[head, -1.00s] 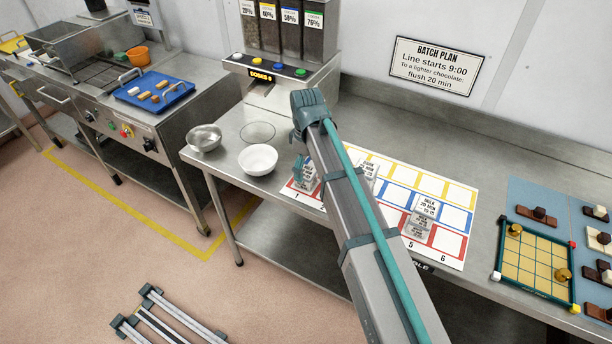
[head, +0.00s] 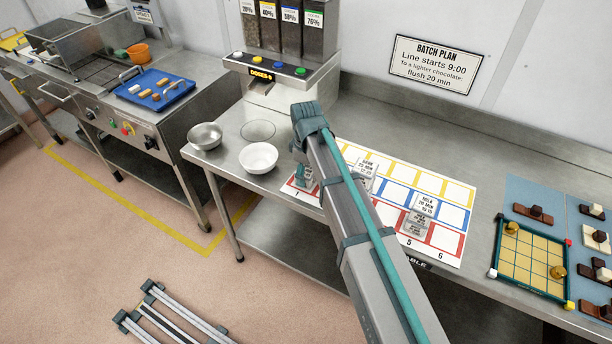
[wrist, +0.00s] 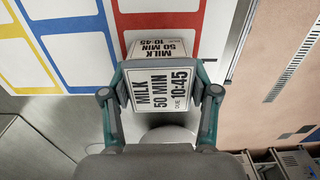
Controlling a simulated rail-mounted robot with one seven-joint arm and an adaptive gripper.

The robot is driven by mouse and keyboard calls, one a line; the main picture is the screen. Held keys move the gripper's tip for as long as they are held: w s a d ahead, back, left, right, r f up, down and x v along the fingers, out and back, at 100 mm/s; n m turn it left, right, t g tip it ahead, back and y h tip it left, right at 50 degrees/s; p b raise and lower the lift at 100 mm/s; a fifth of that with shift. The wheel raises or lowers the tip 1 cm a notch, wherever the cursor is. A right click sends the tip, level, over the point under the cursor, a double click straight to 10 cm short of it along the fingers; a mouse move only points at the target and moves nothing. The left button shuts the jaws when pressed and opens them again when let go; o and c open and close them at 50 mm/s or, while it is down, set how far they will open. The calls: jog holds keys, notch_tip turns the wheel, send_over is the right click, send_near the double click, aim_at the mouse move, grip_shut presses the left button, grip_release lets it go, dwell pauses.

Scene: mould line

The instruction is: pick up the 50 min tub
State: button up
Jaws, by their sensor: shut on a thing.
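The 50 min tub (wrist: 160,88) fills the middle of the wrist view, with a white label reading MILK, 50 MIN, due 10:45. A second face with the same text shows just beyond it. My gripper (wrist: 160,80) is shut on the tub, one finger on each side. In the head view my gripper (head: 302,176) is low over the front left of the card, near cell 1, and my arm hides part of it. Whether the tub touches the card is unclear.
The card (head: 447,245) has yellow, blue and red cells. Other labelled tubs stand on it, one behind my arm (head: 366,167) and a 20 min one (head: 421,208) to the right. A white bowl (head: 258,157) and a metal bowl (head: 205,136) stand left.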

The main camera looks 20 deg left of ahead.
jog(key=shift+c, duration=0.7)
jog(key=shift+r, duration=0.15)
jog(key=shift+r+b, duration=0.35)
jog(key=shift+r, duration=0.5)
jog(key=s+d+r+b, duration=0.5)
jog(key=s+d+r, duration=0.3)
jog(key=s+r, duration=0.3)
notch_tip(320, 180, up, 7)
jog(key=p, duration=0.6)
jog(key=shift+d, duration=0.25)
